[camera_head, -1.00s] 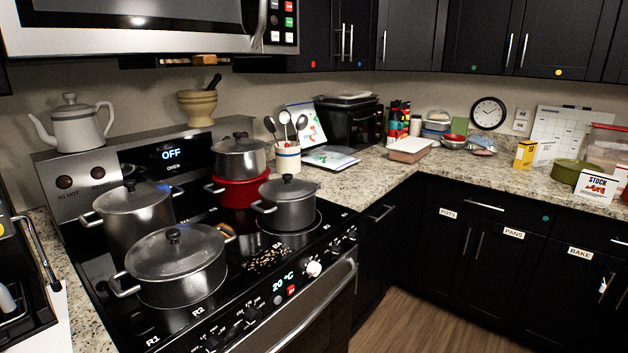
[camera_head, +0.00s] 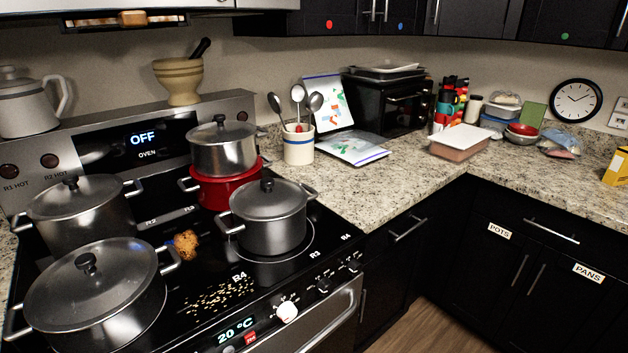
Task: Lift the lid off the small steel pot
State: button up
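Several lidded metal pots stand on the black stovetop (camera_head: 215,270). A small steel pot (camera_head: 226,158) with a black-knobbed lid (camera_head: 222,133) sits on top of a red pot (camera_head: 228,190) at the back right burner. A small grey pot (camera_head: 270,230) with its lid (camera_head: 267,200) on stands in front of it, to the right. Larger lidded pots stand at the front left (camera_head: 95,310) and back left (camera_head: 80,222). I cannot tell for sure which of the two smaller pots is the named one. My gripper is not in view.
A brown crumbly lump (camera_head: 185,244) and scattered seeds (camera_head: 222,295) lie on the stovetop. A utensil crock (camera_head: 298,147) stands on the counter close to the stacked pots. A mortar (camera_head: 178,84) and kettle (camera_head: 30,105) stand on the stove's back panel.

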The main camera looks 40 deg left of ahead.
aim_at(266, 199)
jog(key=u, duration=0.05)
jog(key=i, duration=0.95)
jog(key=u, duration=3.45)
jog(key=k, duration=0.45)
jog(key=u, duration=0.3)
jog(key=i, duration=0.45)
jog(key=z, duration=0.1)
